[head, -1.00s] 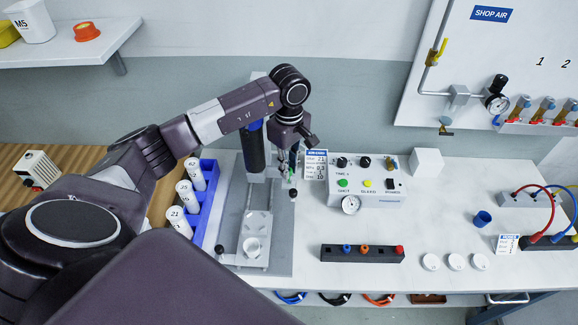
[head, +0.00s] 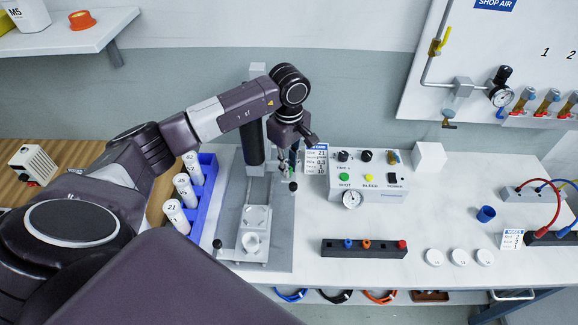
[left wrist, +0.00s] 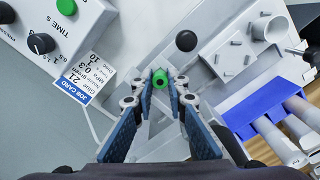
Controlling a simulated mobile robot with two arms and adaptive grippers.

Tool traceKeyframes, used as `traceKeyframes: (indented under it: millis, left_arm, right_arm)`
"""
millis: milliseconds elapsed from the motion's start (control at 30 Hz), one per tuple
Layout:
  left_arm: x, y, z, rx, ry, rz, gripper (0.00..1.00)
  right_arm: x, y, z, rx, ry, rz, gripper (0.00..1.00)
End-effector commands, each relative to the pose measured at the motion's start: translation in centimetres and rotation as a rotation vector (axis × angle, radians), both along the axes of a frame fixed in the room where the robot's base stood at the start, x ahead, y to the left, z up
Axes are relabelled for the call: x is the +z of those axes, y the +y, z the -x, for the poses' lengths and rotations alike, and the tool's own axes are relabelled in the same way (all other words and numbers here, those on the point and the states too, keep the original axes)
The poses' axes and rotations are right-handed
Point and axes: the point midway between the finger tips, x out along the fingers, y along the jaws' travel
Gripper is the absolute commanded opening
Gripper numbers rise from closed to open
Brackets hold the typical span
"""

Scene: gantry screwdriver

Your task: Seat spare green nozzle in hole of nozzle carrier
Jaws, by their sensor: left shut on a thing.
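My left gripper (head: 291,160) is beside the gantry column, above the grey gantry base, and partly hidden by its own wrist in the head view. In the left wrist view the fingers (left wrist: 160,80) are shut on the green nozzle (left wrist: 160,79), whose round end and bore face the camera. A black block (head: 338,251), which looks like the nozzle carrier, lies at the front of the bench, to the right of the gantry. It bears blue, orange and red nozzles, with a gap between orange and red. The hole itself is too small to make out. My right gripper is out of view.
The gantry (head: 255,142) stands close to my left gripper. A blue rack (head: 207,205) of white tubes is left of it. A control box (head: 368,180) and job card (head: 316,158) are to the right. Clear bench lies between control box and black block.

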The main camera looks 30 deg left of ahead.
Motion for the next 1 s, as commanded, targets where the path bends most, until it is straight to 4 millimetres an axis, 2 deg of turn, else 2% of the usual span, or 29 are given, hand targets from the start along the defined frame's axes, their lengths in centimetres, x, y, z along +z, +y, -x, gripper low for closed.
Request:
traceKeyframes:
  millis: [33, 233, 267, 433, 767, 867, 1000]
  left_arm:
    - [-0.8, -0.1, 0.2, -0.002, 0.006, -0.001, 0.06]
    - [-1.7, -0.1, 0.3, -0.003, 0.010, -0.002, 0.06]
    - [-1.6, -0.1, 0.4, -0.003, 0.011, -0.002, 0.17]
    - [-1.7, -0.2, 0.4, -0.004, 0.012, -0.002, 0.34]
    - [-1.6, -0.3, 0.4, -0.005, 0.014, -0.001, 0.34]
    - [-0.9, -0.3, 0.4, -0.005, 0.012, -0.001, 0.34]
    - [1.3, -0.3, 0.3, -0.005, 0.004, -0.002, 0.34]
  right_arm:
    - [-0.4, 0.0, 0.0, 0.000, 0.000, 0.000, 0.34]
    - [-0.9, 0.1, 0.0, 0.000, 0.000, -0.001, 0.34]
    - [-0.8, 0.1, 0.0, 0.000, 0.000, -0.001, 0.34]
    - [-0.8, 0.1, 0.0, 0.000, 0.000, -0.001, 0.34]
    - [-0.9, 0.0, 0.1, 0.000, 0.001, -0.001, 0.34]
    - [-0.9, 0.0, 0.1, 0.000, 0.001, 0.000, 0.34]
    - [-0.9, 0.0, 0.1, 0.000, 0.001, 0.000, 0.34]
